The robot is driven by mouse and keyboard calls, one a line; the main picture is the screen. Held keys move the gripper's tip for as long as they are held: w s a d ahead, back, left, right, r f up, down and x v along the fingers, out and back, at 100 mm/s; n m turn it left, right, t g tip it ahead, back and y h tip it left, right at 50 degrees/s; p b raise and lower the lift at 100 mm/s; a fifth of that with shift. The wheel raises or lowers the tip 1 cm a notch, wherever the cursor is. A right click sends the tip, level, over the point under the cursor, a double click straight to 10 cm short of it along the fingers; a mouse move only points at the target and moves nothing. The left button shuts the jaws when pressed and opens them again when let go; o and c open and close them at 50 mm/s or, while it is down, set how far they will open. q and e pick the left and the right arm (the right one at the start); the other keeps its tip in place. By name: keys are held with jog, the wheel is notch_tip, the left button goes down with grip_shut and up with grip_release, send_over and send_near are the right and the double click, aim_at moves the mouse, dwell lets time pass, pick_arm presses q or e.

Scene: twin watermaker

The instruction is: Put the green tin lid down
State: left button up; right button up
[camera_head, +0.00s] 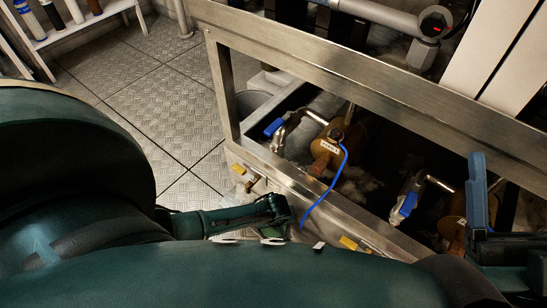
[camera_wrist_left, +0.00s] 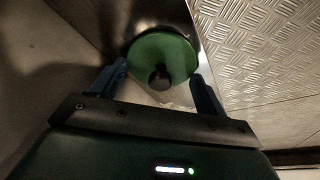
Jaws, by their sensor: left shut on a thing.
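The green tin lid (camera_wrist_left: 177,50) is a round green disc with a black knob (camera_wrist_left: 160,78), seen in the left wrist view. The lid does not show in the head view, where my own arm covers much of the lower left. My right gripper (camera_head: 478,190) is at the right edge of the head view. One blue finger stands upright there; its jaw opening cannot be made out.
A metal frame (camera_head: 330,62) runs across the head view. Behind it are brass valves (camera_head: 326,146) with blue handles, and a blue cable (camera_head: 325,193) hangs over the lower rail. The tread-plate floor (camera_head: 150,70) is clear at left. A white rack (camera_head: 85,28) stands at the upper left.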

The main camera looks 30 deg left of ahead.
pick_arm(q)
jog(key=o, duration=0.5)
jog(key=shift+f, duration=0.15)
jog(key=o, duration=0.5)
jog(key=shift+c, duration=0.2)
pick_arm(e)
jog(key=shift+r, duration=0.15)
pick_arm(q)
jog(key=shift+r, duration=0.35)
jog(key=p+v, duration=0.4)
jog(key=v, duration=0.2)
jog(key=shift+p, duration=0.3)
jog(key=shift+p+v, duration=1.6)
jog(key=shift+v, duration=1.3)
pick_arm(e)
notch_tip(320, 180, down, 6)
jog(key=s+m+g+h, duration=0.1)
jog(key=m+g+h, duration=0.1)
jog(key=m+h, duration=0.2)
jog(key=shift+m+h, duration=0.4)
jog(key=shift+h, duration=0.4)
